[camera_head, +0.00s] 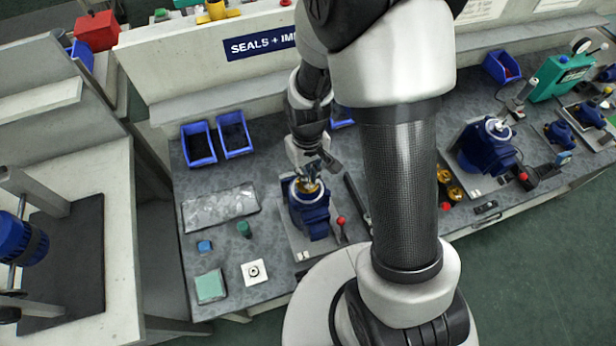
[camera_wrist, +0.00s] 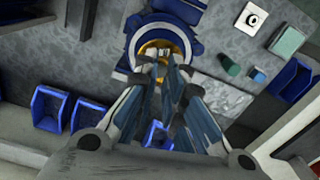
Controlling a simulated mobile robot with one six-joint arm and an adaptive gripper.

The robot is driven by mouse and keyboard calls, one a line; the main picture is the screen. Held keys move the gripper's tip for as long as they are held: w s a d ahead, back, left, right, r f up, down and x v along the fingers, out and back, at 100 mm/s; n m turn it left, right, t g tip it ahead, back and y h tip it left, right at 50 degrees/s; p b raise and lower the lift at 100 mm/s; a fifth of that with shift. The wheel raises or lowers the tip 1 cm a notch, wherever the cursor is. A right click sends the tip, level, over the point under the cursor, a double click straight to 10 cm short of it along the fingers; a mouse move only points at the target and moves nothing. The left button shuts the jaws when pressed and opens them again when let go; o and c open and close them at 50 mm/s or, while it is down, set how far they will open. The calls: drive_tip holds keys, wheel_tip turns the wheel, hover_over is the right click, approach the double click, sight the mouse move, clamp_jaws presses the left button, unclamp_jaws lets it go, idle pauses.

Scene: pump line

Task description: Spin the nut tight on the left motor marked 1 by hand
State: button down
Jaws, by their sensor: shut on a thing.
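The left motor (camera_head: 311,218) is a blue unit on the grey bench, its open top facing up with a brass-coloured ring (camera_wrist: 150,48) inside a pale rim. I cannot read a number on it. My gripper (camera_head: 313,176) reaches down over this motor from behind. In the wrist view my gripper's fingertips (camera_wrist: 164,62) come together over the middle of the ring and are shut on the nut at the motor's centre. The fingers hide nearly all of the nut, so its height on the thread does not show.
A second blue motor (camera_head: 487,147) stands farther right on the bench. Blue bins (camera_head: 198,144) stand at the back left. A clear bag (camera_head: 220,208), a green pad (camera_head: 210,286) and a white square (camera_head: 255,272) lie left. A red-knobbed lever (camera_head: 341,222) stands close beside the left motor.

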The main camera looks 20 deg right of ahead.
drive_tip(key=m, duration=0.4)
drive_tip(key=shift+m, duration=1.5)
drive_tip(key=m, duration=0.3)
drive_tip(key=shift+b, duration=0.35)
drive_tip(key=m, duration=0.4)
